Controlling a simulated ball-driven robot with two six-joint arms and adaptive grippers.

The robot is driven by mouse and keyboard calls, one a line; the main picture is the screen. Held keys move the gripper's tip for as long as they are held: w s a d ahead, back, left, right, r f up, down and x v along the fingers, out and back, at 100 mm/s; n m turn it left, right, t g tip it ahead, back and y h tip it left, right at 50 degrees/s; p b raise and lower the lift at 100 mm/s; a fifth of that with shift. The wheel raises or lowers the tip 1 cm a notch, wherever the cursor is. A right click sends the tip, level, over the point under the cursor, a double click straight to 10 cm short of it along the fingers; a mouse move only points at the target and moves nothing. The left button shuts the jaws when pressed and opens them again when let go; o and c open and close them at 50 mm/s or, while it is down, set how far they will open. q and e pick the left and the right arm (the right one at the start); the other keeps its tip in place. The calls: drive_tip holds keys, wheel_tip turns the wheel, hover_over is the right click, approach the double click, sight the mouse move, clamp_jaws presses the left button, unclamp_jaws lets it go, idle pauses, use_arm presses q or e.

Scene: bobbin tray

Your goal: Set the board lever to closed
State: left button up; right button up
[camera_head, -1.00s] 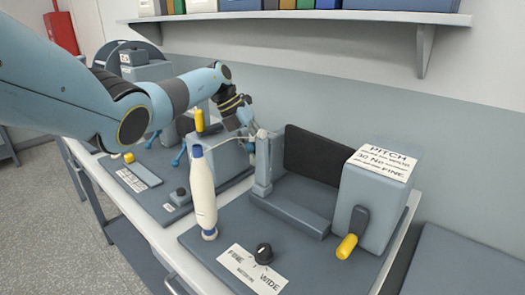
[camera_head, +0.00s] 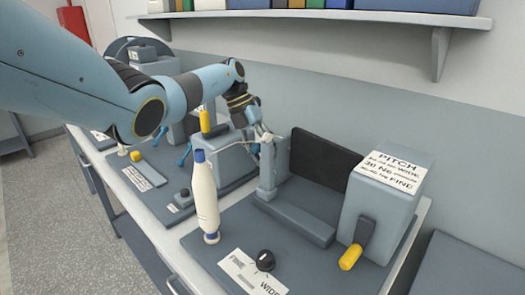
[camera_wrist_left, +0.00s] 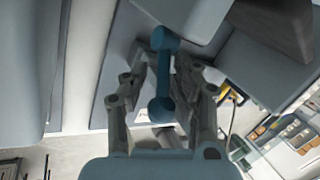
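A lever with a yellow grip (camera_head: 350,257) hangs down and toward the front from the right box, whose top carries a PITCH label (camera_head: 392,172). Another yellow-tipped lever (camera_head: 205,121) stands up near the middle box; I cannot tell which is the board lever. My left gripper (camera_head: 262,136) is over the back of the middle box, beside a grey post. In the left wrist view, a blue bar with rounded ends (camera_wrist_left: 162,78) lies between the spread fingers of my left gripper (camera_wrist_left: 163,62). A clear grip on it is not visible. My right gripper is out of view.
A white bottle-shaped bobbin with a blue top (camera_head: 205,196) stands at the front of the board. A black knob (camera_head: 265,260) sits by a FINE/WIDE label. A dark panel (camera_head: 322,160) stands behind the tray. A shelf (camera_head: 310,14) runs along the wall above.

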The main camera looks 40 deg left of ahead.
use_arm(q)
drive_tip(key=o, duration=0.4)
drive_tip(key=shift+r, duration=0.1)
drive_tip(key=shift+a+r, duration=0.1)
drive_tip(key=shift+r, duration=0.15)
drive_tip(key=v, duration=1.1)
drive_tip(key=shift+r, duration=0.25)
drive_tip(key=shift+f, duration=0.1)
